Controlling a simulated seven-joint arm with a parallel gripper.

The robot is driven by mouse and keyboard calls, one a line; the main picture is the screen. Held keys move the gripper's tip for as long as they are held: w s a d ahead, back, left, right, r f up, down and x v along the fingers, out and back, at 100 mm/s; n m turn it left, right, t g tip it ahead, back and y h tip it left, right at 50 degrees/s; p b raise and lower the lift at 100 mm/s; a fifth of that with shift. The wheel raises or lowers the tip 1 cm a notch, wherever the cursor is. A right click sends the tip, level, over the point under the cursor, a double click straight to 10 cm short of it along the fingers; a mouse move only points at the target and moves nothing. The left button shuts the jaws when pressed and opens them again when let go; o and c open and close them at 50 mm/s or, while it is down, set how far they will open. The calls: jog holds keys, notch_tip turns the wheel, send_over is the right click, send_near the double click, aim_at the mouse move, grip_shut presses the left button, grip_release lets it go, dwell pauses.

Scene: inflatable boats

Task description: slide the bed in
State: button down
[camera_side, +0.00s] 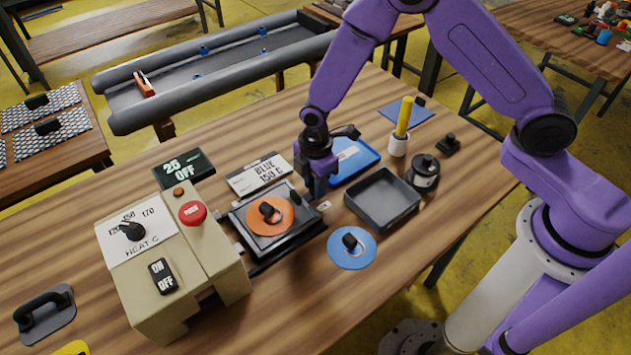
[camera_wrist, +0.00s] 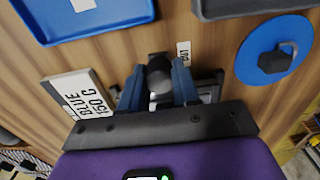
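The bed (camera_side: 246,234) is a flat dark plate on a black base, to the right of the beige press (camera_side: 152,240). An orange patch (camera_side: 284,222) with a dark knob and ring lies on it. My gripper (camera_side: 318,188) is lowered at the bed's right end. In the wrist view its blue fingers (camera_wrist: 159,92) stand on both sides of a dark rounded handle (camera_wrist: 158,70), which fills the gap between them; they look shut on it. The bed in the wrist view is mostly hidden behind the fingers.
A blue patch (camera_side: 349,259), a grey tray (camera_side: 362,212) and a blue tray (camera_side: 366,157) lie right of the bed. A "BLUE 150 C" card (camera_side: 252,180) stands behind it. The press carries a red button (camera_side: 193,213), dial and switch. A grey boat (camera_side: 218,62) lies at the back.

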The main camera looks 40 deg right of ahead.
aim_at(257, 223)
jog(key=a, duration=1.5)
jog(key=shift+a, duration=0.4)
jog(key=c, duration=0.9)
grip_release()
jog(key=shift+o, duration=0.5)
notch_tip(257, 223, up, 18)
jog(key=shift+f, duration=0.25)
